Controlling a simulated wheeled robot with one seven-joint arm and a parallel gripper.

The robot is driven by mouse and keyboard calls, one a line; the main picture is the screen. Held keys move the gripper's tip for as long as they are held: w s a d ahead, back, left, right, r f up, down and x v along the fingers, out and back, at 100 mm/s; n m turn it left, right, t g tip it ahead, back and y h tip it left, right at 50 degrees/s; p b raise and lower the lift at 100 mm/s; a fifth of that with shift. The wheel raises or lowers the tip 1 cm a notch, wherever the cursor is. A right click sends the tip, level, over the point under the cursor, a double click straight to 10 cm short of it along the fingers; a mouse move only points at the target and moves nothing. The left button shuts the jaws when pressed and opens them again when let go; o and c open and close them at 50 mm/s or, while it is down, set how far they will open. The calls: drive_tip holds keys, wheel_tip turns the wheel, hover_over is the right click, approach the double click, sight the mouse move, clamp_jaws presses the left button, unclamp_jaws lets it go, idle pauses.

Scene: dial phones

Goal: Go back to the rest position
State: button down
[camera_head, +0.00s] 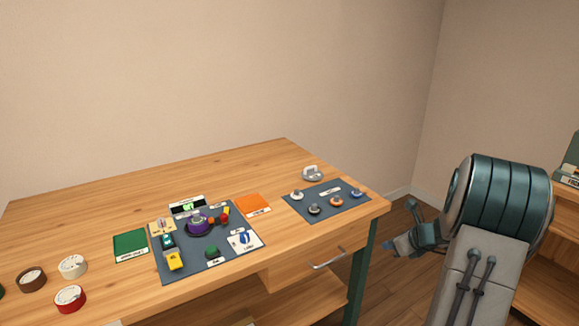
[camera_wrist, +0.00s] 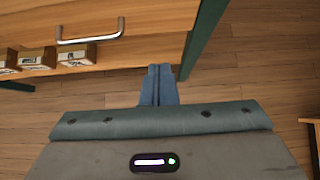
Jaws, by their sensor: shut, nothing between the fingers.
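My gripper (camera_head: 390,248) is to the right of the workbench (camera_head: 330,155), beyond its right end and over the floor. Its blue fingers (camera_wrist: 158,86) are together in the wrist view, with nothing between them. They point toward the bench's green leg and drawer front. The arm is folded at the right of the head view. The gripper touches nothing that I can see.
On the bench lie a dark mat (camera_head: 197,258) with a purple dial and several small parts, and a second mat (camera_head: 318,212) with several knobs. Tape rolls (camera_head: 70,298) sit at left. A drawer handle (camera_head: 328,260) sticks out in front. Another wooden unit (camera_head: 562,240) stands at right.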

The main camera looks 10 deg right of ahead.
drive_tip(key=s+a+r+n+g+y+p, duration=0.1)
drive_tip(key=s+a+r+n+g+p, duration=0.2)
drive_tip(key=a+r+n, duration=0.5)
drive_tip(key=s+a+r+n+g+p, duration=0.1)
drive_tip(key=s+a+r+n+p, duration=0.35)
drive_tip(key=a, duration=0.65)
drive_tip(key=s+a+r+n+h+p, duration=0.1)
drive_tip(key=s+a+r+n, duration=0.1)
drive_tip(key=s+n, duration=0.4)
drive_tip(key=s+a+r+n+g+h+p, duration=0.1)
drive_tip(key=s+a+r+n+p, duration=0.1)
drive_tip(key=s+r+n, duration=0.3)
drive_tip(key=s+a+r+n+h+p, duration=0.1)
drive_tip(key=s+a+r+n+h, duration=0.1)
drive_tip(key=s+n, duration=0.5)
drive_tip(key=shift+a+r+n+g+p, duration=0.35)
drive_tip(key=shift+a+r+n, duration=0.2)
drive_tip(key=shift+a+r, duration=0.25)
drive_tip(key=c, duration=2.1)
unclamp_jaws()
drive_tip(key=shift+a, duration=0.1)
drive_tip(key=shift+c, duration=0.2)
